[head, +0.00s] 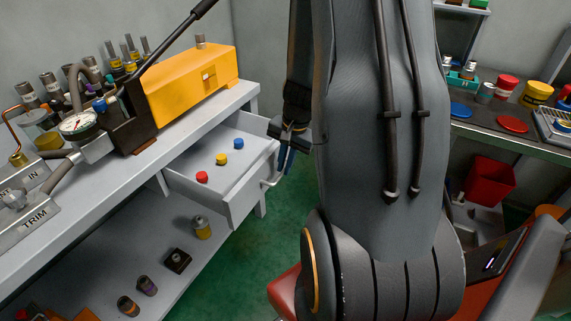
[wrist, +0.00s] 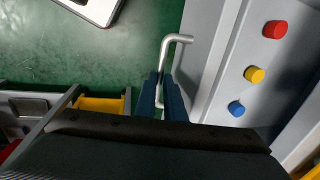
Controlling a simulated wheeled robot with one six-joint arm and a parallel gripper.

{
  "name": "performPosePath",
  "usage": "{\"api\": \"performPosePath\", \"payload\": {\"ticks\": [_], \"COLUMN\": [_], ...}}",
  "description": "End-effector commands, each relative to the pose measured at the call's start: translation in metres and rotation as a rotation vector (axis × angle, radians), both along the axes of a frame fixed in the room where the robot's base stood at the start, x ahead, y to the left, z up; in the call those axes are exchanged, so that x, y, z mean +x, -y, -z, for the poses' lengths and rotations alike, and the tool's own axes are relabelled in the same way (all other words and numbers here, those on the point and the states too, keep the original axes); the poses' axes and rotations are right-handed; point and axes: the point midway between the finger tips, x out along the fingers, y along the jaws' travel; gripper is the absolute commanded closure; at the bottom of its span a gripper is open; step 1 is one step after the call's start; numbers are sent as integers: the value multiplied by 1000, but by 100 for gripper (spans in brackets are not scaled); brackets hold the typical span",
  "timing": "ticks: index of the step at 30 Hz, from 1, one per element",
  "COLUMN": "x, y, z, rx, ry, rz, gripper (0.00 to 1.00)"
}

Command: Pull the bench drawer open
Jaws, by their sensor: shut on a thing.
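The bench drawer (head: 200,185) is pulled out from under the grey bench top in the head view. It holds a red cap (head: 202,177), a yellow cap (head: 222,159) and a blue cap (head: 239,144). My gripper (head: 285,165) is at the drawer front. In the wrist view my gripper (wrist: 163,92) has its blue fingers shut around the silver bar handle (wrist: 178,39). The drawer (wrist: 222,75) also shows at the right of the wrist view.
The bench top (head: 130,168) carries a yellow box (head: 195,85) and a gauge (head: 78,123). The lower shelf (head: 150,260) holds several small fittings. Green floor (head: 245,270) is open before the drawer. A red bin (head: 487,184) stands at right.

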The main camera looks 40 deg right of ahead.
Motion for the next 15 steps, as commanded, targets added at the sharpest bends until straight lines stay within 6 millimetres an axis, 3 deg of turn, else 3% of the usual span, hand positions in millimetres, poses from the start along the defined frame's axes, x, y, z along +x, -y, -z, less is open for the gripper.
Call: {"api": "performPosePath", "payload": {"ticks": [6, 7, 10, 15], "x": [1, 1, 0, 0], "y": [2, 2, 2, 2], "z": [-1, -1, -1, 0], "rx": [-3, -3, -2, -1], "ry": [3, 3, 2, 1], "rz": [1, 1, 2, 2], "gripper": [100, 88, 72, 72]}}
